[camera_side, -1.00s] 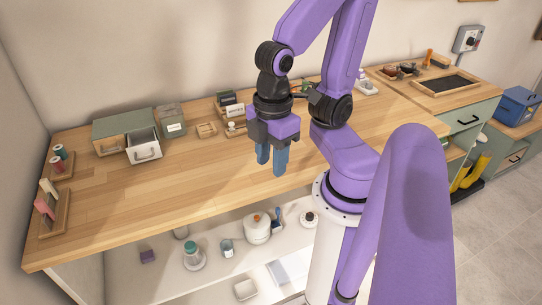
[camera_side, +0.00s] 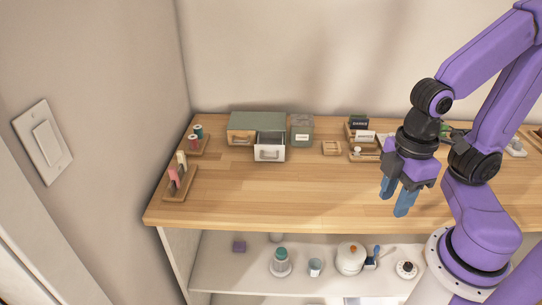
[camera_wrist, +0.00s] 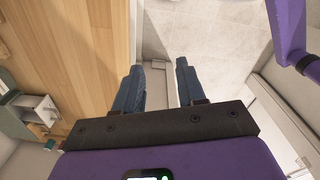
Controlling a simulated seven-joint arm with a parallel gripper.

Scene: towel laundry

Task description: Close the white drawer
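The white drawer (camera_side: 270,153) sticks out of the front of a small green cabinet (camera_side: 257,123) at the back left of the wooden worktop. It is open and has a pale handle on its front. A wooden-fronted drawer (camera_side: 241,137) beside it on the left looks shut. In the wrist view the white drawer (camera_wrist: 38,108) shows at the far left. My gripper (camera_side: 396,200) is well to the right of the drawer, near the worktop's front edge, pointing down. Its blue fingers are apart with nothing between them, as the wrist view (camera_wrist: 161,78) also shows.
A green box (camera_side: 301,131) stands just right of the cabinet. A small wooden tray (camera_side: 331,148) and an organiser (camera_side: 363,157) lie further right. A spool rack (camera_side: 198,146) and a wooden stand (camera_side: 179,186) are at the left. The worktop's (camera_side: 290,198) middle front is clear.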

